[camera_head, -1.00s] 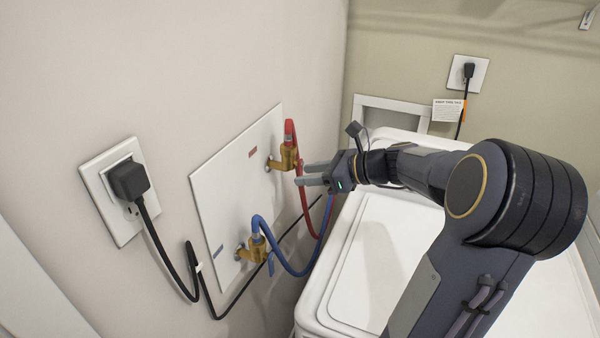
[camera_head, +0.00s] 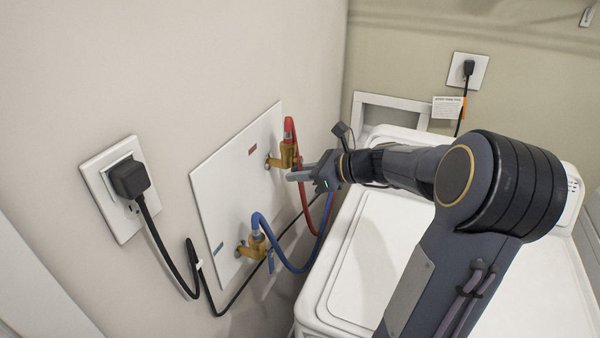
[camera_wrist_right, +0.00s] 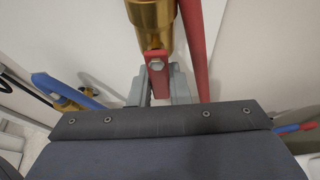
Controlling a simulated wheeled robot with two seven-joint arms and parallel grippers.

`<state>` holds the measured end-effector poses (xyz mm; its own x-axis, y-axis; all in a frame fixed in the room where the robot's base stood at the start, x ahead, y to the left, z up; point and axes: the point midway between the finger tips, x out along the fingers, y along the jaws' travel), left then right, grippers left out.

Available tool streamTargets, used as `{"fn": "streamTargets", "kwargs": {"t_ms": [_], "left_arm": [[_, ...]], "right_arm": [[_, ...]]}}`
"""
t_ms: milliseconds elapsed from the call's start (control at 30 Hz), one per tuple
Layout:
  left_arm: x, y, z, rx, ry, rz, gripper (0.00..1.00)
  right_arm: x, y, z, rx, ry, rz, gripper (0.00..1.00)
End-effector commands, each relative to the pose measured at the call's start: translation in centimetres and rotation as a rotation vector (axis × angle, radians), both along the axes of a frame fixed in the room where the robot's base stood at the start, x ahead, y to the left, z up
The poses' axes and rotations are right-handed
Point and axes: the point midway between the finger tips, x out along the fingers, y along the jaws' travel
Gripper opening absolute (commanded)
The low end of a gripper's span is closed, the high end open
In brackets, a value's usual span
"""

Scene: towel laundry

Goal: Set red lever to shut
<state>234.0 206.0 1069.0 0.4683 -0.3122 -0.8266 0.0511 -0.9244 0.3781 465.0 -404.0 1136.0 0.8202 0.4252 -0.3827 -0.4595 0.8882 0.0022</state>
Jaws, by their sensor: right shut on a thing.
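The upper brass valve (camera_head: 287,156) with the red hose (camera_head: 304,195) sits on the white wall panel. In the right wrist view, the red lever (camera_wrist_right: 156,59) hangs below the brass valve body (camera_wrist_right: 151,22), with a bolt through it. My right gripper (camera_head: 292,175) is just below that valve in the head view. In the head view the gripper hides the lever. My left gripper is not in view.
A white appliance (camera_head: 372,258) stands below my right arm.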

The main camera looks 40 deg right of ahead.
Motion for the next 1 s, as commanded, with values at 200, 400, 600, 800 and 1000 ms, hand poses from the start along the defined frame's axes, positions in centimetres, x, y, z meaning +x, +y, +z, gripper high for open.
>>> {"fn": "streamTargets", "kwargs": {"t_ms": [200, 400, 600, 800, 1000], "left_arm": [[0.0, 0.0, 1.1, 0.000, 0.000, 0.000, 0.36], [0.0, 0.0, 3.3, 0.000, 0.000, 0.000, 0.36], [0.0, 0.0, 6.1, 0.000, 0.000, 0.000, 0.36], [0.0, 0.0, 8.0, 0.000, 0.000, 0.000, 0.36], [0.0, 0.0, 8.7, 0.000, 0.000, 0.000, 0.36]], "right_arm": [[-0.1, 0.1, 0.3, 0.041, 0.022, 0.000, 0.00], [-0.2, 0.4, 0.6, 0.144, 0.078, 0.000, 0.00], [-0.5, 1.0, 0.8, 0.301, 0.159, 0.001, 0.00], [-0.8, 1.4, 0.9, 0.469, 0.245, -0.001, 0.00], [-1.0, 1.9, 1.0, 0.636, 0.330, 0.000, 0.00]]}}
